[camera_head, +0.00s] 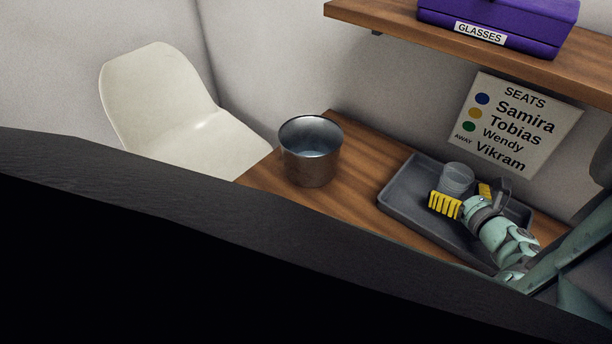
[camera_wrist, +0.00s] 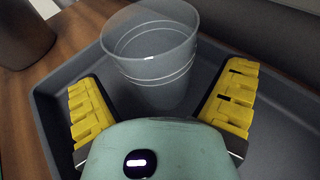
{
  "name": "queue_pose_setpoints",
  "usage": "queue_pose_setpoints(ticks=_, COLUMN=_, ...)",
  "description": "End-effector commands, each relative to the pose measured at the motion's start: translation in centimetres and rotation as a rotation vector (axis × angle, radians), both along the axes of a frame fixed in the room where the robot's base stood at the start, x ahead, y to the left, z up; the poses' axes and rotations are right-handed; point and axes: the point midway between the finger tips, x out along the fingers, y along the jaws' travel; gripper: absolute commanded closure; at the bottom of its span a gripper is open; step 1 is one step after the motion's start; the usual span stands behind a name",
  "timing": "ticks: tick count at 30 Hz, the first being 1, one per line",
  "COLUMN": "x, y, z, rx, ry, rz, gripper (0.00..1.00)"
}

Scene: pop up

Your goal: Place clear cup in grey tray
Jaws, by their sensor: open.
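The clear cup (camera_head: 457,178) stands upright in the grey tray (camera_head: 400,190) on the wooden table. In the wrist view the cup (camera_wrist: 152,60) is just ahead of my gripper (camera_wrist: 163,95), roughly between the two yellow fingers. The fingers are spread wide, with a gap visible on either side of the cup. The tray floor and raised rim (camera_wrist: 62,78) show around it. In the head view my gripper (camera_head: 464,198) is over the tray, and one finger is partly hidden behind the gripper.
A metal bucket (camera_head: 310,165) stands on the table left of the tray. A white chair (camera_head: 165,105) is at the left. A shelf (camera_head: 400,30) above holds a purple box (camera_head: 500,18) labelled GLASSES. A seats sign (camera_head: 515,125) hangs on the wall behind the tray.

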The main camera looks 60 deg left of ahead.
Motion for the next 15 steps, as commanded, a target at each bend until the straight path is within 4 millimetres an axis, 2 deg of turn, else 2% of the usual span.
queue_pose_setpoints(ticks=15, x=-3.2, y=-7.4, z=2.3, rx=-0.004, ry=-0.001, rz=-0.008, gripper=0.04)
